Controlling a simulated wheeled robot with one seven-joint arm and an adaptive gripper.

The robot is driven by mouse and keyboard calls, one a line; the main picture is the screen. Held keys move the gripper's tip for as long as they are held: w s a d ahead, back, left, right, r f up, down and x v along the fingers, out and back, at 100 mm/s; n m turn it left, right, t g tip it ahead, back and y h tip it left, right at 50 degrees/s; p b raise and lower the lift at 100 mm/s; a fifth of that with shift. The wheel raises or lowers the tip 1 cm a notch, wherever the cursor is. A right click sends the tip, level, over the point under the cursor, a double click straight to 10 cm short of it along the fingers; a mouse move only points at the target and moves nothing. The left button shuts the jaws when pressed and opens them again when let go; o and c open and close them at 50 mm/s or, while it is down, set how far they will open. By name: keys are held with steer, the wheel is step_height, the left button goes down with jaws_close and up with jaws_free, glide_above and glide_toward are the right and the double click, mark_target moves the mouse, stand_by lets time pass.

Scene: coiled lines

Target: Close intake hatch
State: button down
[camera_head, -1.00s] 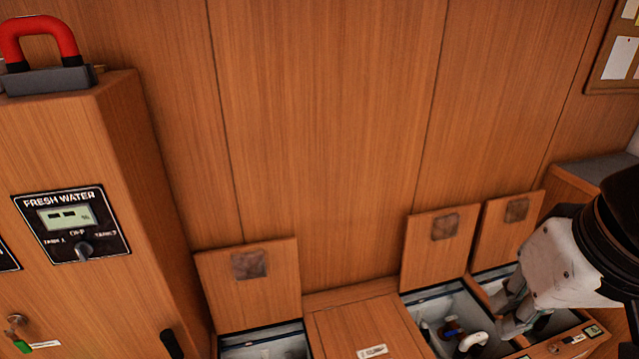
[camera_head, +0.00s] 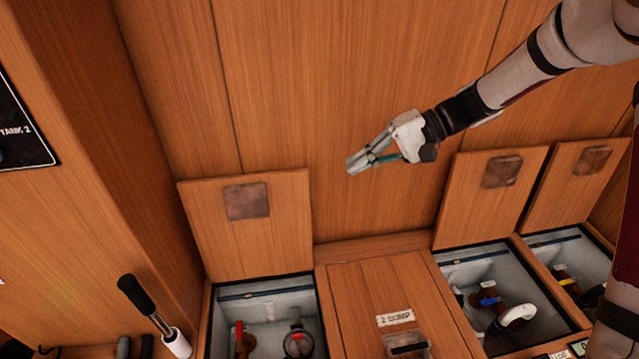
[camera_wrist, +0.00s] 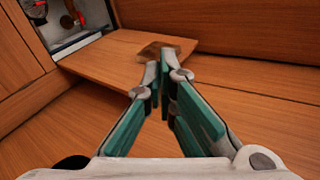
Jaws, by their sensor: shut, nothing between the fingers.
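Three hatches stand open with their wooden lids raised against the wall: a left lid (camera_head: 245,235), a middle-right lid (camera_head: 487,205) and a far-right lid (camera_head: 575,187). Each has a brown square patch. I cannot read which one is the intake hatch. My gripper (camera_head: 352,166) is shut and empty, in front of the wall panel, right of and slightly above the left lid, apart from it in the head view. In the wrist view the shut fingertips (camera_wrist: 160,68) overlap a raised lid (camera_wrist: 110,57) near its patch; contact cannot be told. A red-handled valve (camera_wrist: 70,18) shows in its compartment.
A shut hatch labelled 2 SUMP (camera_head: 375,290) lies between the open left compartment (camera_head: 265,310) and the middle-right one (camera_head: 470,265). Pipes and valves stand inside. A black-handled lever (camera_head: 137,295) rises at lower left beside the cabinet (camera_head: 60,220).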

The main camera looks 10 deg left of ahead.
steer(key=w+f+m+t+y+b, duration=0.1)
steer(key=w+f+t+y+b, duration=0.15)
steer(key=w+f, duration=0.5)
steer(key=w+f+m+t+y+b, duration=0.1)
steer(key=w+f+m+y+b, duration=0.25)
steer(key=f, duration=0.65)
steer(key=w+a+n+b, duration=0.1)
steer(key=w+a+b, duration=0.1)
steer(key=a, duration=0.8)
steer(key=shift+a+f+n+b, duration=0.25)
steer(key=shift+n+b, duration=0.1)
steer(key=shift+b, duration=0.2)
steer(key=shift+g, duration=0.25)
